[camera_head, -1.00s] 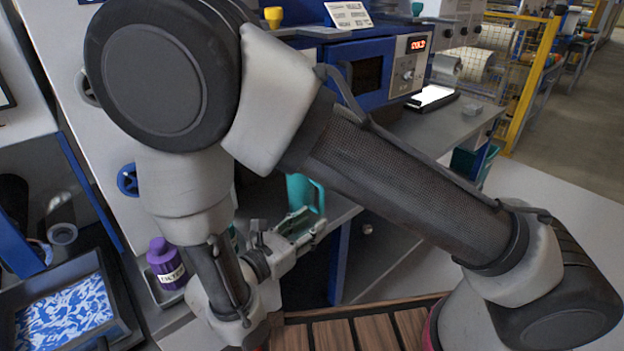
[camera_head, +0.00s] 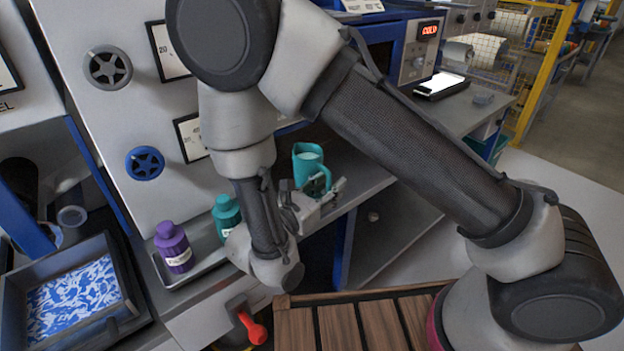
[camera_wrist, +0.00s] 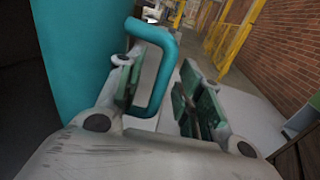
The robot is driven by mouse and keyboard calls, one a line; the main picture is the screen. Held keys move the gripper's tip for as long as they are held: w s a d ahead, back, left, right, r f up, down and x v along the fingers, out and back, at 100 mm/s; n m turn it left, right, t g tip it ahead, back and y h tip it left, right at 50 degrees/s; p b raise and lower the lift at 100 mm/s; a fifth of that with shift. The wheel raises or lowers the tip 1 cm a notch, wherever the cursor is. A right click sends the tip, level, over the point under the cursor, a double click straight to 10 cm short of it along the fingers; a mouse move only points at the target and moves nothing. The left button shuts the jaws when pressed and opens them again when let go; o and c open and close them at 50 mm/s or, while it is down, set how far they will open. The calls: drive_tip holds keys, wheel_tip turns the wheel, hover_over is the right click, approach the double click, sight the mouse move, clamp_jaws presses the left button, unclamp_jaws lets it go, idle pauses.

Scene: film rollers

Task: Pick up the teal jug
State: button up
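The teal jug (camera_head: 309,163) stands upright on the grey counter, partly hidden by my gripper (camera_head: 326,194), which is at its front right side. In the wrist view the jug's body (camera_wrist: 82,45) fills the left side, and its handle (camera_wrist: 163,65) loops out to the right. My gripper (camera_wrist: 165,92) is open there. Its left finger appears to be within the handle loop and its right finger outside it, with the handle's outer bar between them. A gap shows between the bar and the right finger. Contact at the left finger is unclear.
A purple bottle (camera_head: 173,247) and a teal bottle (camera_head: 226,215) stand on a small tray left of my arm. A blue oven-like unit (camera_head: 408,50) is behind the jug. A wooden slatted surface (camera_head: 337,326) is in front.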

clamp_jaws()
drive_tip(key=shift+r, duration=0.15)
